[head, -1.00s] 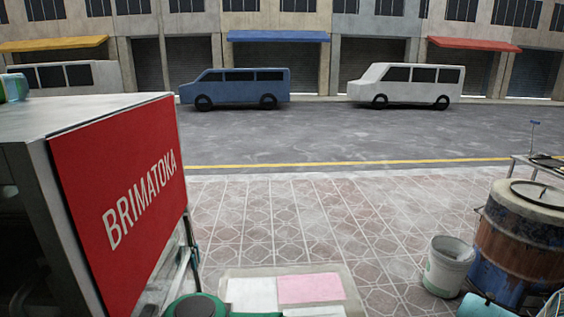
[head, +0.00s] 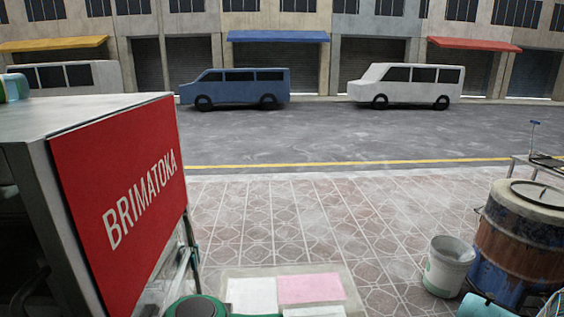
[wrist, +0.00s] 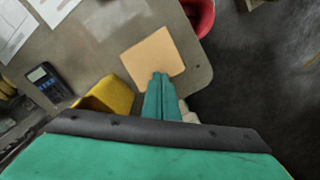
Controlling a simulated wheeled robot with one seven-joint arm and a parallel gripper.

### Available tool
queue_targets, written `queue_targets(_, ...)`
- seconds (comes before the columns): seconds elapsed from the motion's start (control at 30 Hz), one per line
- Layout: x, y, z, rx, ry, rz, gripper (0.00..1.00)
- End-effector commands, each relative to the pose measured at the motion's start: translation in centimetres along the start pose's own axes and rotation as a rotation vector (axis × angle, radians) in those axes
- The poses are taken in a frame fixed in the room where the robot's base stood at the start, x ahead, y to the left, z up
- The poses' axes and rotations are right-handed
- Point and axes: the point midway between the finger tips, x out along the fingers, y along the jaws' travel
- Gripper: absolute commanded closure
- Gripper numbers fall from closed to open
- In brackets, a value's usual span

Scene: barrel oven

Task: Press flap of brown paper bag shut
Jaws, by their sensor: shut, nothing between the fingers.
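A flat, tan-brown square (wrist: 148,52) lies on the grey tabletop near its rounded corner in the wrist view. It looks like the brown paper bag, but I cannot make out its flap. My gripper (wrist: 158,75) has green fingers drawn together, with nothing held between them. Its fingertips overlap the lower edge of the brown square in the picture. I cannot tell whether they touch it or hover above it. I cannot pick out the bag in the head view.
A yellow object (wrist: 108,97) stands left of my fingers. A dark calculator (wrist: 48,85) and white papers (wrist: 12,28) lie farther left. A red container (wrist: 203,14) is beyond the table edge. In the head view, a bucket (head: 449,266) and rusty barrel (head: 518,235) stand at right.

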Motion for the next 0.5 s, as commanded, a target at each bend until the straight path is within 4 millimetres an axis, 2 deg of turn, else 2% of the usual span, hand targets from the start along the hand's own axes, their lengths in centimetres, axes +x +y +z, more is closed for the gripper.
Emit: queue_targets(0.5,1.11,0.01,0.01,0.0,0.0,-0.001,1.0)
